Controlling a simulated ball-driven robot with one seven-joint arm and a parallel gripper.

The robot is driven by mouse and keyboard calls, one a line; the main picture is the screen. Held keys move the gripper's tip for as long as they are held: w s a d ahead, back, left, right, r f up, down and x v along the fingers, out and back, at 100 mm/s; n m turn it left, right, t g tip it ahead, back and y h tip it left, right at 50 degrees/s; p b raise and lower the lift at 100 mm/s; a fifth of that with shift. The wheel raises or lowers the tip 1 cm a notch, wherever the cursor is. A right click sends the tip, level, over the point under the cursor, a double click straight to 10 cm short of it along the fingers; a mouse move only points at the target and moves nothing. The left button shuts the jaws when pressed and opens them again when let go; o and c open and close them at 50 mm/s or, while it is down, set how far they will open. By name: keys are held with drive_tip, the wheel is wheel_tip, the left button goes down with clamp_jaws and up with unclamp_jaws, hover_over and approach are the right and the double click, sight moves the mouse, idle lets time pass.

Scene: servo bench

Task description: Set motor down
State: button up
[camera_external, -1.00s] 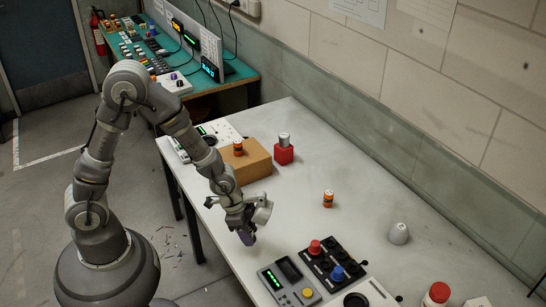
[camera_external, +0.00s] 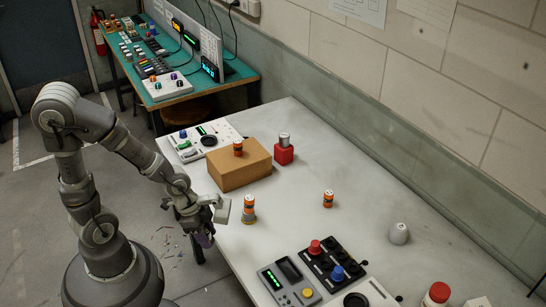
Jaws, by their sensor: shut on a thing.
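A cardboard box (camera_external: 232,173) carries a small orange cylinder (camera_external: 238,148). A red block (camera_external: 284,155) with a metal piece stands beside it. Another orange cylinder (camera_external: 328,199), a grey dome (camera_external: 398,233) and a control box (camera_external: 290,282) are on the table.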

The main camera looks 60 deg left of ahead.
drive_tip(key=shift+w+r, duration=0.15)
drive_tip(key=shift+r, duration=0.05)
drive_tip(key=w+a+r+m+p, duration=0.1)
drive_tip(key=w+r+p, duration=0.25)
drive_tip(key=w, duration=0.75)
drive_tip(key=w+r+p, duration=0.3)
drive_tip(key=w+r, duration=0.1)
drive_tip(key=w, duration=0.8)
drive_tip(key=w+a+f+p, duration=0.3)
drive_tip(key=w+a, duration=0.2)
drive_tip(key=w, duration=0.4)
drive_tip(key=f+b, duration=0.1)
drive_tip(key=f, duration=0.2)
drive_tip(key=f+b, duration=0.1)
drive_tip(key=f, duration=0.2)
drive_tip(key=f+b, duration=0.2)
drive_tip(key=f, duration=0.2)
drive_tip(key=shift+w+a, duration=0.1)
drive_tip(key=shift+w, duration=0.2)
drive_tip(key=shift+r, duration=0.15)
